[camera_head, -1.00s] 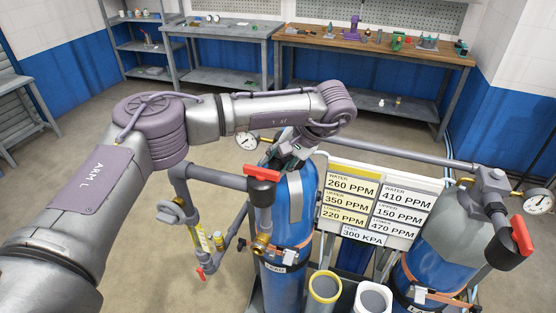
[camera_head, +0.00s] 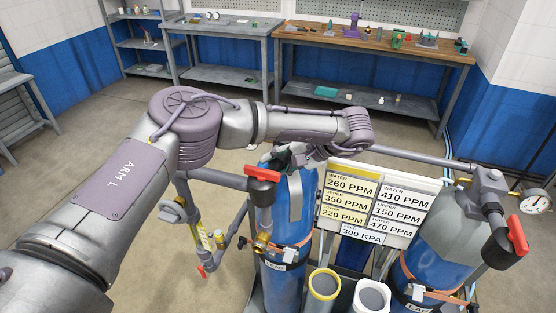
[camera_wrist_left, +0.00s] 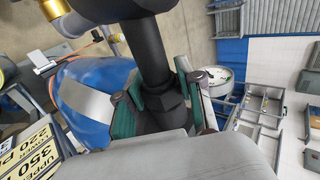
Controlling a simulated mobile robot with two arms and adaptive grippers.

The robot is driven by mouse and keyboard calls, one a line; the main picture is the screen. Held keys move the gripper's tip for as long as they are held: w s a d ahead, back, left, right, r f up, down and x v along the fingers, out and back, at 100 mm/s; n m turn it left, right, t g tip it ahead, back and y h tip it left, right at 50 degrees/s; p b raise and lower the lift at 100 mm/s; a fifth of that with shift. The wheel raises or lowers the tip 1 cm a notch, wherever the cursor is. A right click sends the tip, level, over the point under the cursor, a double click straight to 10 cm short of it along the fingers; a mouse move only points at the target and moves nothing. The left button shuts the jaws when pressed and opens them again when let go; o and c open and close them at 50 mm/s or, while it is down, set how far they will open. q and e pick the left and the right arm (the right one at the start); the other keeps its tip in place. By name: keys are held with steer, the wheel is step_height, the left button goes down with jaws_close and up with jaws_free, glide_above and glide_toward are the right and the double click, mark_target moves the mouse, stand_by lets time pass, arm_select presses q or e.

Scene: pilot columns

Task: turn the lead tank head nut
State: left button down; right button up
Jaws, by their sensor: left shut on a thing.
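The lead tank (camera_head: 284,215) is the blue cylinder left of the signboard, with a grey stripe and a label low on its front. My left gripper (camera_head: 286,158) is at its top and partly hides the head. In the left wrist view, the green-padded fingers (camera_wrist_left: 158,106) are shut on the dark head nut (camera_wrist_left: 163,98), one finger on each side. A dark pipe rises from the nut, and the blue tank (camera_wrist_left: 90,95) shows beside it. My right gripper is not in view.
A red-handled valve (camera_head: 263,174) hangs close in front of the lead tank. A signboard (camera_head: 380,205) stands right of it, then a second tank (camera_head: 435,255) with a gauge (camera_head: 534,202). A workbench (camera_head: 370,44) is at the back.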

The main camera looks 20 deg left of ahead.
mark_target(283, 162)
arm_select(q)
steer(key=shift+y+p, duration=0.75)
steer(key=shift+y, duration=0.35)
steer(key=c, duration=0.6)
jaws_free()
steer(key=shift+c, duration=0.2)
steer(key=shift+p+v, duration=0.8)
steer(key=shift+v, duration=3.2)
steer(key=shift+d+f, duration=0.1)
steer(key=shift+f, duration=0.05)
steer(key=o, duration=0.6)
steer(key=shift+c, duration=0.2)
